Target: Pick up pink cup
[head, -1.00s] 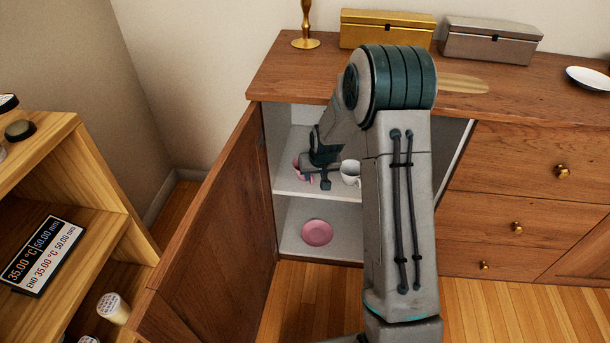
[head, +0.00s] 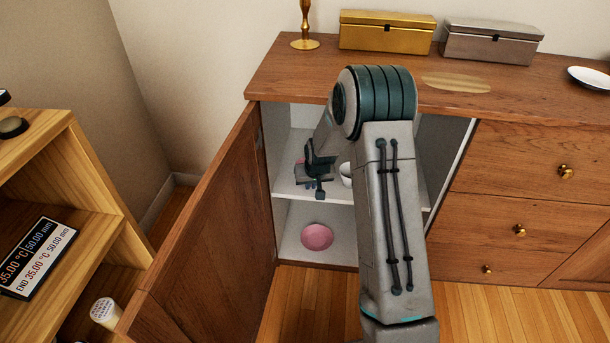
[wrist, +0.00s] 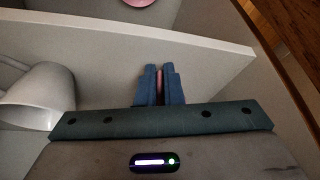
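The pink cup (head: 299,170) is on the upper shelf of the open cabinet, mostly hidden behind my gripper in the head view. My gripper (head: 319,189) reaches into the cabinet from the right. In the wrist view my gripper's (wrist: 160,72) two blue fingers are nearly together, with a thin pink strip (wrist: 160,84) of the cup between them. The rest of the cup is hidden there. I cannot tell whether the cup touches the shelf.
A white cup (head: 346,171) stands close by on the upper shelf; it also shows in the wrist view (wrist: 40,95). A pink dish (head: 316,237) lies on the lower shelf. The open cabinet door (head: 205,225) stands at the left. The cabinet's side wall closes in at the right.

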